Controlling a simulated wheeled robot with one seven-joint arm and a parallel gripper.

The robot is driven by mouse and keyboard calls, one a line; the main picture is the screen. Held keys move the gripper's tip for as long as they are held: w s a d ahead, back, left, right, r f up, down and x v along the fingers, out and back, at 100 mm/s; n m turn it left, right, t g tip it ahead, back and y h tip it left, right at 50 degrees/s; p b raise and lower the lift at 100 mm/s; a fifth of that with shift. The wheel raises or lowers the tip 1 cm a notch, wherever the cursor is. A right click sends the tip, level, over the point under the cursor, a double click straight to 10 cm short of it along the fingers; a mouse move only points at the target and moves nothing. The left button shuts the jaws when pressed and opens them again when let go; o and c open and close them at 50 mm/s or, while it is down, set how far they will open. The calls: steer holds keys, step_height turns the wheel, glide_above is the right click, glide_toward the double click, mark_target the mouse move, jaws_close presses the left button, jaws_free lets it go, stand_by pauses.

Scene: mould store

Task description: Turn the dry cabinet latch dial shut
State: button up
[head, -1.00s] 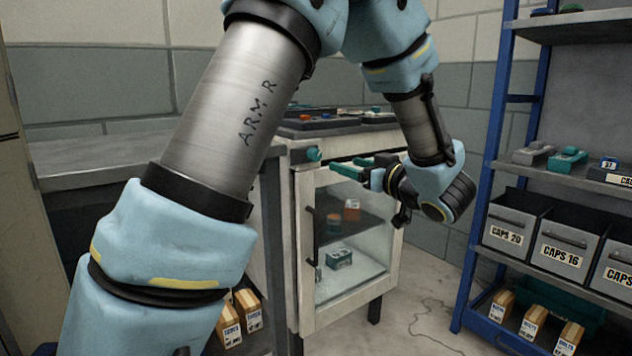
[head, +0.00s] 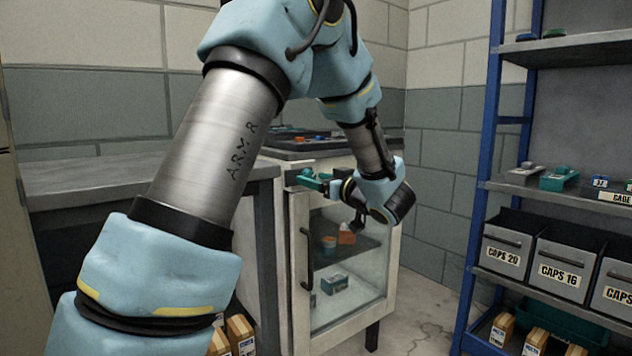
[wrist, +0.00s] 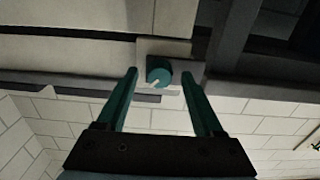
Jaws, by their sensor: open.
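The white dry cabinet (head: 298,310) stands ahead with its glass door closed against the frame as far as I can see. Its latch dial (head: 291,181) is a teal round knob at the upper left of the front. In the wrist view the dial (wrist: 160,70) sits on a pale plate, its white mark pointing to the lower left. My gripper (head: 303,178) is open, its teal fingers reaching toward the dial. In the wrist view the fingertips of my gripper (wrist: 160,75) flank the dial with a gap on each side. I cannot tell whether they reach over it.
A dark vertical handle (head: 307,258) is on the door below the dial. Small boxes lie inside behind the glass. A grey bench (head: 100,180) stands at the left and a blue rack (head: 480,180) with grey bins at the right. Floor between cabinet and rack is clear.

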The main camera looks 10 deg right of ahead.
jaws_close()
stand_by(0.5)
